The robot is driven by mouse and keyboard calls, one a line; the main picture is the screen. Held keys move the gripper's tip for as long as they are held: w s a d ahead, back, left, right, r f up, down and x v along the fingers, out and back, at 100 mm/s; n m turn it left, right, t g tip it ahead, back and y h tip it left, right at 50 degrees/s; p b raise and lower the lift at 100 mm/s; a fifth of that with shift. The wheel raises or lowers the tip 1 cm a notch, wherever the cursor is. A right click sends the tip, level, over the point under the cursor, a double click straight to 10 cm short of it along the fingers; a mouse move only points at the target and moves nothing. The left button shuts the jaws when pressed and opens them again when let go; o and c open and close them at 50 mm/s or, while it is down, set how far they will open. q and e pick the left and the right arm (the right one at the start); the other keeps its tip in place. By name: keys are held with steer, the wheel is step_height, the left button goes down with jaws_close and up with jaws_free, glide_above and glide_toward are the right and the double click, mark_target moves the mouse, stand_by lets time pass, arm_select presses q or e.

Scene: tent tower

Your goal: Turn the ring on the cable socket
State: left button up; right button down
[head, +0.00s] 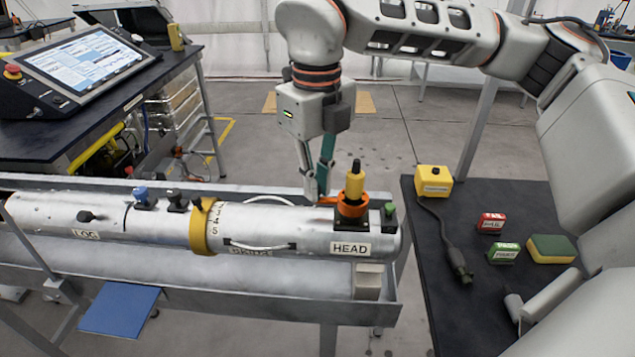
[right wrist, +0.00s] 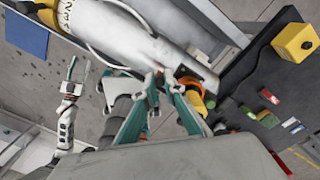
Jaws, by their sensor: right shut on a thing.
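The orange ring (head: 352,208) sits around the base of a yellow plug (head: 355,182) with a black tip, on the cable socket near the HEAD end of the silver tube (head: 150,212). An orange tab sticks out from the ring's left side. My right gripper (head: 318,198) points down and is shut on this tab. In the right wrist view, the fingertips (right wrist: 163,80) meet at the tab, beside the ring (right wrist: 188,82) and the plug (right wrist: 207,102). My left gripper (right wrist: 78,66) shows only in the right wrist view, at the left, its fingers apart and empty.
The tube lies in a grey metal trough with a yellow band (head: 205,227) around it. Right, a dark table (head: 425,290) holds a yellow box (head: 433,180) with a cable, red and green blocks and a sponge (head: 551,249). A console screen (head: 85,58) stands left.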

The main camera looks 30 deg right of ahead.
steer(key=shift+w+r, duration=0.1)
stand_by(0.4)
steer(key=c, duration=2.1)
jaws_free()
step_height(320, 180, up, 12)
